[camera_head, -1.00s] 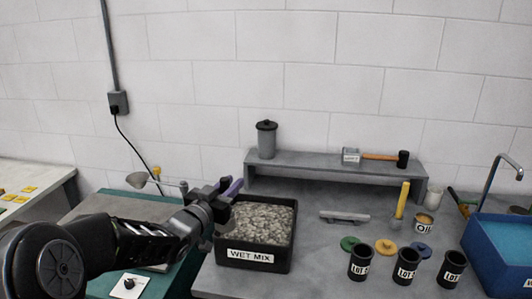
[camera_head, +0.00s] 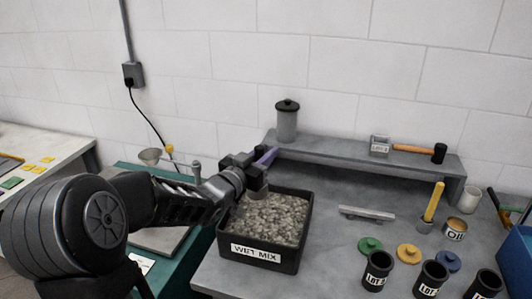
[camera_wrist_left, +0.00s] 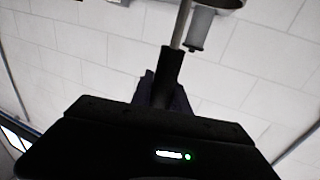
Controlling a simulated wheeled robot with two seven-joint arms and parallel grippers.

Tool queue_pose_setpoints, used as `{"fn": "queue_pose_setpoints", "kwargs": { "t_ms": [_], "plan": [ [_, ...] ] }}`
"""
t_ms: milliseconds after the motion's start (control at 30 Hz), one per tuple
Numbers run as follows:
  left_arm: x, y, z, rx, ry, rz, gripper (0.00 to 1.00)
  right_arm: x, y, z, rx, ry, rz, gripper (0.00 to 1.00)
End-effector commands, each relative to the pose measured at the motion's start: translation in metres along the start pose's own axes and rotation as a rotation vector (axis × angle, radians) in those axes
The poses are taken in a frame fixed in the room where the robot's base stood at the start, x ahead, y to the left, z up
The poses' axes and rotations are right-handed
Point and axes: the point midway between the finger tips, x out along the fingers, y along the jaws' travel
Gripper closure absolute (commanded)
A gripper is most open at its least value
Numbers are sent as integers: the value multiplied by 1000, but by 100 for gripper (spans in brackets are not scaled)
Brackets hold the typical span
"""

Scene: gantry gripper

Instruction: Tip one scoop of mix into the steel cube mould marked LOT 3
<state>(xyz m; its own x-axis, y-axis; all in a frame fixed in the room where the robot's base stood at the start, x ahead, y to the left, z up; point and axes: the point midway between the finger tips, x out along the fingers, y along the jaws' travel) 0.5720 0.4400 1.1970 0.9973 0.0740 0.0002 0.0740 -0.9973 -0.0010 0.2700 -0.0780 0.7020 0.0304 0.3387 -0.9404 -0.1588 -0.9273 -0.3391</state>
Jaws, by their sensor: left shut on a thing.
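My left gripper (camera_head: 254,164) is over the back left of the black WET MIX box (camera_head: 262,250), above the grey mix (camera_head: 270,215). It is shut on a scoop, whose dark handle and steel shaft (camera_wrist_left: 181,25) show in the left wrist view. The scoop's bowl is cut off at the top of that view, so I cannot tell what it holds. A small steel cube mould (camera_head: 379,146) with a pale label sits on the raised shelf; its lettering is too small to read. My right gripper is not in view.
A grey lidded canister (camera_head: 287,122) and a mallet (camera_head: 415,149) share the shelf (camera_head: 330,155). Bench between box and discs is clear.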

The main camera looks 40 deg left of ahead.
Motion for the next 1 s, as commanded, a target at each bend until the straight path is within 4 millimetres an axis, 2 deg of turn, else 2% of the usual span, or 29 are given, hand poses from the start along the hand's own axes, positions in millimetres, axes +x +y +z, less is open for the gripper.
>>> {"fn": "queue_pose_setpoints", "kwargs": {
  "t_ms": [267,1000],
  "plan": [
    [0,0,21,-1,-1,0,100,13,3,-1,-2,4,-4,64],
    [0,0,93,0,-1,0,100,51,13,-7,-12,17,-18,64]
  ]
}}
